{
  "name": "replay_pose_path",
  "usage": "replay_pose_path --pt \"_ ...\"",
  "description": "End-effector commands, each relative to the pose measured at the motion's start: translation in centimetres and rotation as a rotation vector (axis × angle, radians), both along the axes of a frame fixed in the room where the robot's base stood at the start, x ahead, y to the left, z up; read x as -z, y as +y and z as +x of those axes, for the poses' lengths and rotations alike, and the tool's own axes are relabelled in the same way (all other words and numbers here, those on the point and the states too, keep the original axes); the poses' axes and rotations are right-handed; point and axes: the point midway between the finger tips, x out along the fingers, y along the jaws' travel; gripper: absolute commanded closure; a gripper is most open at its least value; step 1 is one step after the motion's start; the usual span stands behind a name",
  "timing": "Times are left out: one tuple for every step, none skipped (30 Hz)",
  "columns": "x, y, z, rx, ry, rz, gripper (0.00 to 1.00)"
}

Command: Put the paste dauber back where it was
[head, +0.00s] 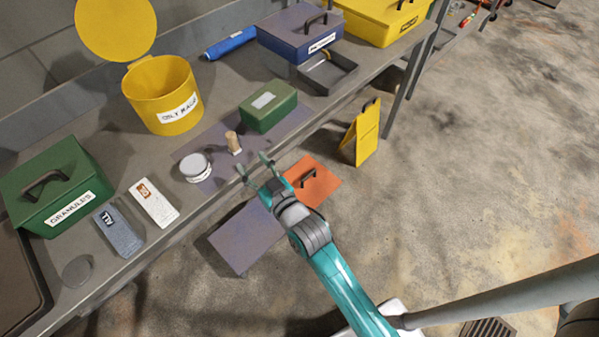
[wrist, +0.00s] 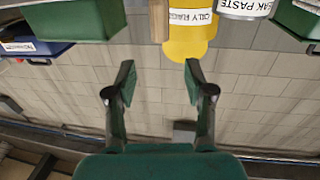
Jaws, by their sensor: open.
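The paste dauber (head: 233,141), a short tan wooden piece with a pale foot, stands upright on a grey-purple mat (head: 215,183) on the bench. It is between a white-lidded tin (head: 196,166) and a small green box (head: 268,107). In the wrist view part of its tan handle (wrist: 158,22) shows at the top edge, and the tin (wrist: 246,7) reads "PASTE". My gripper (head: 253,165) is open and empty, apart from the dauber, near the bench's front edge. In the wrist view its two fingers (wrist: 160,82) are spread, with nothing between them.
A yellow rag bin (head: 165,98) with its lid raised stands behind. A green granules box (head: 58,187) and two labelled packs (head: 153,203) are left. A grey tray (head: 328,72) is right. A yellow floor sign (head: 362,133) and orange panel (head: 312,182) are below the bench.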

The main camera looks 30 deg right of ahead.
Motion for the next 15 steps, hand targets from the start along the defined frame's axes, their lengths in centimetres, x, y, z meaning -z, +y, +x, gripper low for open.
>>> replay_pose_path --pt "0.0 0.0 0.0 0.000 0.000 0.000 0.47" --pt "0.0 0.0 0.0 0.000 0.000 0.000 0.47" --pt "0.0 0.0 0.0 0.000 0.000 0.000 0.47" --pt "0.0 0.0 0.0 0.000 0.000 0.000 0.47" --pt "0.1 0.0 -0.1 0.000 0.001 0.000 0.47" --pt "0.2 -0.1 -0.3 0.001 0.003 0.000 0.47" --pt "0.4 -0.2 -0.6 0.002 0.006 -0.001 0.47" --pt "0.7 -0.3 -1.0 0.004 0.010 -0.001 0.47" --pt "1.1 -0.5 -1.7 0.007 0.015 -0.002 0.47" --pt "1.5 -0.7 -2.5 0.010 0.021 -0.002 0.47" --pt "1.9 -1.0 -3.3 0.013 0.026 -0.003 0.47" --pt "2.5 -1.4 -4.7 0.018 0.034 -0.004 0.47" --pt "3.0 -1.7 -5.8 0.022 0.043 -0.004 0.47" --pt "3.5 -2.0 -7.0 0.027 0.049 -0.005 0.47" --pt "4.0 -2.4 -8.6 0.033 0.059 -0.007 0.47"
